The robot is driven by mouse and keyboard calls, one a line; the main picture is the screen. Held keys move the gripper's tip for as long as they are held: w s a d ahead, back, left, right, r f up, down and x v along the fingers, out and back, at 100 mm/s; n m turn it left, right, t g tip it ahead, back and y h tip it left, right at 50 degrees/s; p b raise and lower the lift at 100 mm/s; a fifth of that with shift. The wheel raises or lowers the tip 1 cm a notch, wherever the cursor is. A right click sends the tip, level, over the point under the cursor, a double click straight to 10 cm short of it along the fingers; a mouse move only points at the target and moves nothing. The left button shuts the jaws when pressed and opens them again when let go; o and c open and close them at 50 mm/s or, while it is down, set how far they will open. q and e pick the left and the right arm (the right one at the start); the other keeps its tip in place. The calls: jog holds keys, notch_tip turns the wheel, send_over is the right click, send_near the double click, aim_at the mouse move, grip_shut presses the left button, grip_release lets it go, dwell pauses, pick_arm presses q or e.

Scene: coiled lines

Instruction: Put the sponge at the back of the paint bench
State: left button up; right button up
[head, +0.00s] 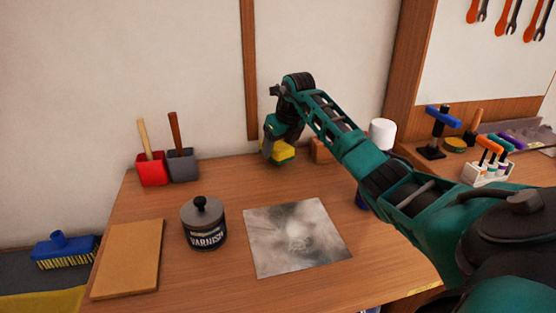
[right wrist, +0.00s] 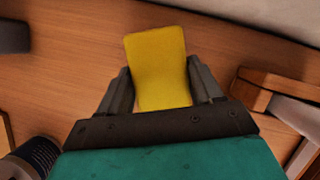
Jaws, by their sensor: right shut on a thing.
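The sponge (head: 281,151) is yellow with a green layer. It is at the back of the wooden paint bench (head: 210,264), near the wall. My right gripper (head: 270,152) is shut on it, with a finger on each side, as the right wrist view shows with the yellow sponge (right wrist: 158,72) between the fingers (right wrist: 160,88). I cannot tell whether the sponge touches the bench top or is just above it. My left gripper is not in view.
A varnish tin (head: 204,226), a tan board (head: 128,260) and a smudged grey sheet (head: 297,238) lie on the bench. Red (head: 152,172) and grey (head: 183,166) holders stand back left. A wooden block (head: 321,150) and white roll (head: 382,132) are right of the sponge.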

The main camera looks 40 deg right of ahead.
notch_tip(320, 180, down, 2)
jog(key=shift+f+b, duration=0.1)
jog(key=shift+b, duration=0.4)
jog(key=shift+f+b, duration=0.3)
jog(key=shift+f, duration=0.05)
jog(key=shift+r, duration=0.15)
jog(key=shift+f, duration=0.2)
jog(key=o, duration=1)
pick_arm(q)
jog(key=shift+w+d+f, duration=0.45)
pick_arm(e)
jog(key=shift+o, duration=0.2)
